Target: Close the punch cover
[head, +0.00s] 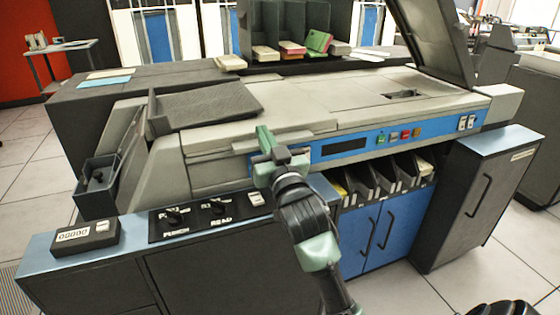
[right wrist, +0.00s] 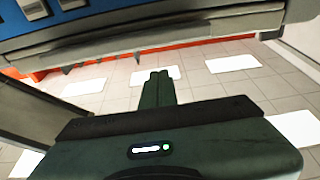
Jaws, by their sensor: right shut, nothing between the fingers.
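The punch machine has a long beige top (head: 330,100). At its right end a dark cover panel (head: 437,38) stands raised and tilted, its upper edge cut off by the frame. A second dark slab (head: 208,103) lies at a slight slope on the left end of the top. I cannot tell from labels which one is the punch cover. My right gripper (head: 264,138) is shut and empty in front of the machine's front edge, left of the blue control strip. In the right wrist view its fingers (right wrist: 158,76) are together below the machine's edge (right wrist: 160,40). My left gripper is not in view.
The blue control strip (head: 440,130) carries several coloured buttons. Below it are dark card bins (head: 380,178) and blue doors (head: 372,235). A switch panel (head: 205,215) sits at front left. A dark rack with card stacks (head: 292,48) stands behind.

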